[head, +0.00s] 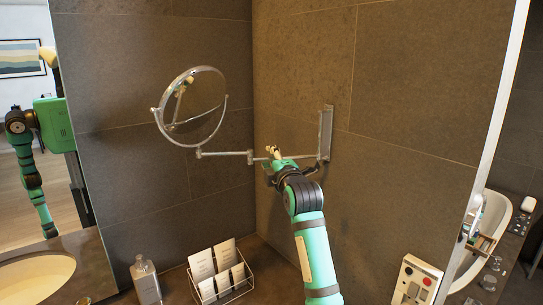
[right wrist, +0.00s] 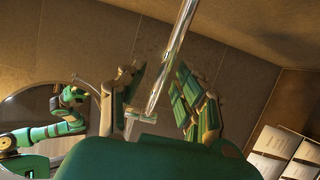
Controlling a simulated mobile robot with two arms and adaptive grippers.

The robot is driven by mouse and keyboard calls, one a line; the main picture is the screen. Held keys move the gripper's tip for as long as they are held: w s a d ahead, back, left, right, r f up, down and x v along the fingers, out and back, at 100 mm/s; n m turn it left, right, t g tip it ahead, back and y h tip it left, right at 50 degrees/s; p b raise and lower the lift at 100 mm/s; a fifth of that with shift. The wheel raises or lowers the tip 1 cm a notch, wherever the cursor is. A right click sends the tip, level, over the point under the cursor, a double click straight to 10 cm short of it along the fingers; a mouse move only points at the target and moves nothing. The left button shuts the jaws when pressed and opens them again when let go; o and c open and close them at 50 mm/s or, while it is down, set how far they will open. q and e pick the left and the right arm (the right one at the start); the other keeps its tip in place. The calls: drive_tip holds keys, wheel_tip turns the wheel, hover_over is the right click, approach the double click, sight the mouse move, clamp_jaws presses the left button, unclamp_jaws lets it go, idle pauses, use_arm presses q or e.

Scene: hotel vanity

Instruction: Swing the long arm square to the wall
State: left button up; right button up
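The wall-mounted swing mirror has a wall plate (head: 325,133), a long chrome arm (head: 300,157) running left from it, a joint near the corner, and a short arm (head: 222,153) leading to the round mirror (head: 205,92). My right gripper (head: 273,154) is at the long arm, near its outer joint. The round mirror (right wrist: 25,112) shows there at the left, reflecting my arm. My left gripper does not show directly.
A soap bottle (head: 146,280) and a wire rack (head: 240,288) of cards stand on the counter below. A socket box (head: 416,283) is at the lower right. Tiled walls meet behind the arm.

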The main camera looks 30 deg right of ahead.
drive_tip(key=shift+w, duration=0.1)
clamp_jaws()
drive_tip(key=shift+f, duration=0.1)
idle(0.4)
